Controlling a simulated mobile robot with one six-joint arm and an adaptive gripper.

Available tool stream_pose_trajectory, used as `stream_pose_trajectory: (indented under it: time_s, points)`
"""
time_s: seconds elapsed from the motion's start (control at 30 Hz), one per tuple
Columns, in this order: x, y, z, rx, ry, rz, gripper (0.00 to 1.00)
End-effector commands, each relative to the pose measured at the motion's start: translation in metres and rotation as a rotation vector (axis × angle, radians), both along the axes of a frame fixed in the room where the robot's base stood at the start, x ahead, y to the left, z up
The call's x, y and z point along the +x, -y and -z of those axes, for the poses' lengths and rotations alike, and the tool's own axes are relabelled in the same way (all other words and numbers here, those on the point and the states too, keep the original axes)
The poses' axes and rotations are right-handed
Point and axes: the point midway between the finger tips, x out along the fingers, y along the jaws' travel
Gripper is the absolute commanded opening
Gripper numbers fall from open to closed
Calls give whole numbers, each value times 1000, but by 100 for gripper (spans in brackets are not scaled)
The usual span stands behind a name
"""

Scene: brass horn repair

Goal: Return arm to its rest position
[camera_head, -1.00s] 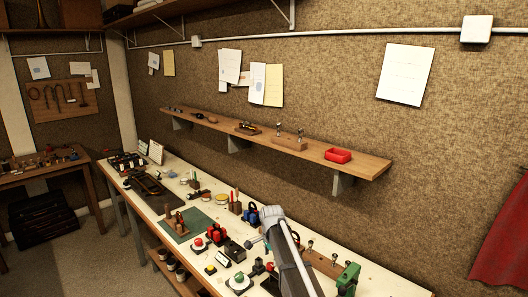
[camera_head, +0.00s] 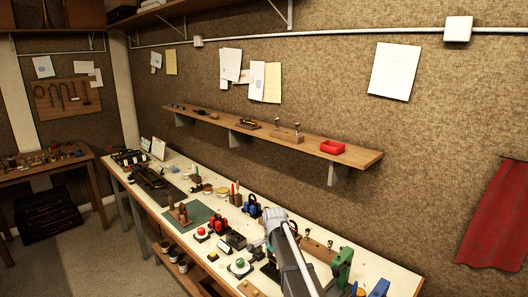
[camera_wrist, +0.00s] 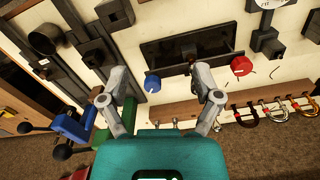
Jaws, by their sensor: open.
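My arm (camera_head: 290,258) reaches over the long cream workbench (camera_head: 392,272) from the bottom of the head view. Its grey link shows there, and I cannot make out the fingers. I cannot tell the height of the fingers above the bench.
A green tool (camera_head: 343,265) and a blue one (camera_head: 380,288) stand right of my arm. Red (camera_head: 218,224) and blue (camera_head: 252,206) tools stand left of it. A wall shelf (camera_head: 357,160) holds a red bin (camera_head: 332,147). A red cloth (camera_head: 492,220) hangs at right.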

Motion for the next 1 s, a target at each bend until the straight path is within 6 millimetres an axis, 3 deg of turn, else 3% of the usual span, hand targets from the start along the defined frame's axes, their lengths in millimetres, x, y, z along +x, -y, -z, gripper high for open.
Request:
stream_pose_trajectory:
  time_s: [0.47,1.0]
  points:
    - [-63,41,27,0,0,-237,82]
    - [-216,120,84,1,-1,-829,82]
